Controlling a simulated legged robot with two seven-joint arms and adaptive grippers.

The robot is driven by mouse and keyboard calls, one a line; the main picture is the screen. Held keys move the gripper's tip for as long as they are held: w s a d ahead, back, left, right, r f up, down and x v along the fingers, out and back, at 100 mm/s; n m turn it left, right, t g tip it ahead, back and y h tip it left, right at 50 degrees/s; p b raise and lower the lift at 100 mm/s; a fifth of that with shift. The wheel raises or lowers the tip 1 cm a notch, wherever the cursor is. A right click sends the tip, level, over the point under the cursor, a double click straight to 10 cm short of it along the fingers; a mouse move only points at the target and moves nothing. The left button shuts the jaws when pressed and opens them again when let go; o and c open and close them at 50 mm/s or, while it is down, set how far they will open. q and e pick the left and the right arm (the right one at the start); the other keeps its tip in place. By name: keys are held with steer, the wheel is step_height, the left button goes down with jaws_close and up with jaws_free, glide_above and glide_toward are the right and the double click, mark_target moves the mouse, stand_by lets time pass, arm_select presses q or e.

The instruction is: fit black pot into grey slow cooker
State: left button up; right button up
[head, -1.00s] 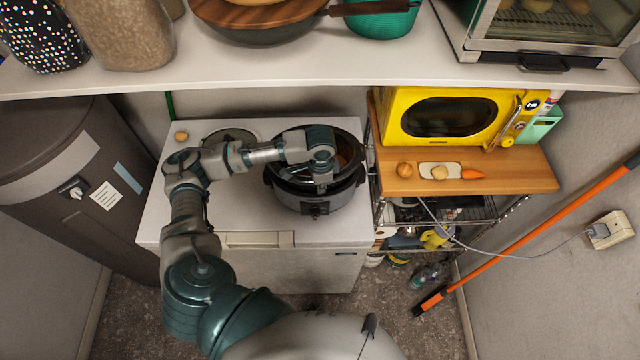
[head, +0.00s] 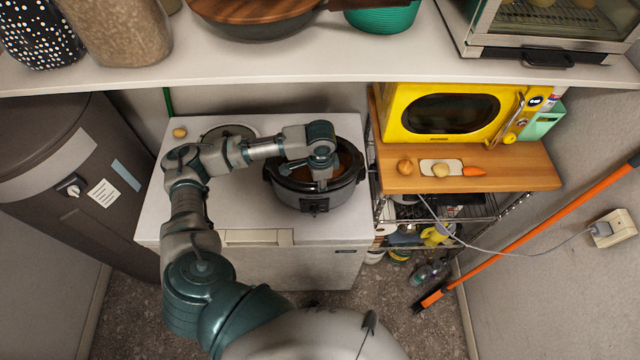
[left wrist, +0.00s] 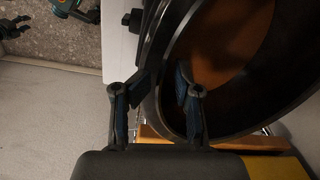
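The black pot (head: 350,160) sits low inside the grey slow cooker (head: 320,200) on the white top, its inside looking brown. The pot's rim and brown inside fill the right of the left wrist view (left wrist: 235,60). My left gripper (head: 320,180) is at the near-left part of the pot. Whether the pot is fully seated is hidden by the arm. A dark pronged part at that view's top left may be my right gripper (left wrist: 12,27).
A round lid-like disc (head: 228,131) and a small round item (head: 179,133) lie on the white top (head: 245,205). A yellow microwave (head: 450,115) and wooden board (head: 520,172) stand at right. A shelf (head: 300,72) overhangs the back. The white top's front left is clear.

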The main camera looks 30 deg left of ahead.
arm_select(q)
step_height(320, 180, up, 12)
steer(key=shift+d+r, duration=0.15)
steer(key=shift+r, duration=0.1)
steer(key=shift+s+f, duration=0.1)
stand_by(0.4)
